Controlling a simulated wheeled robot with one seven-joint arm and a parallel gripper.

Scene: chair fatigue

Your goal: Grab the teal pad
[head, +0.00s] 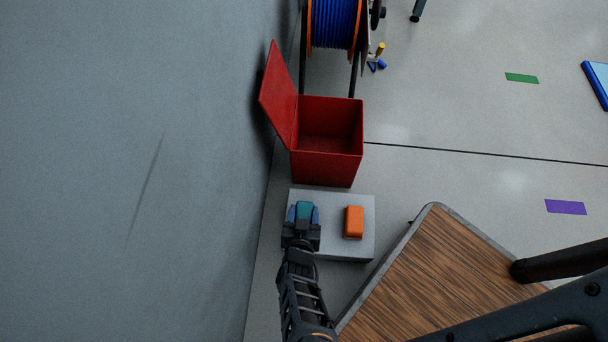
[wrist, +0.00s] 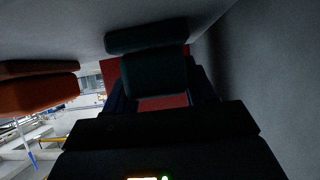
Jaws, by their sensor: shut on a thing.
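The teal pad (head: 305,210) is at the left end of a grey block in the head view. It shows dark teal between my fingers in the wrist view (wrist: 153,75). My gripper (head: 303,214) is shut on the teal pad, with a blue finger on each side of it. Whether the pad touches the block below is hidden.
An orange pad (head: 354,222) stands on the grey block (head: 340,251), right of my gripper. An open red box (head: 327,168) stands just beyond the block. A grey wall (head: 150,170) is close on the left. A wooden-topped table (head: 440,270) is at the right.

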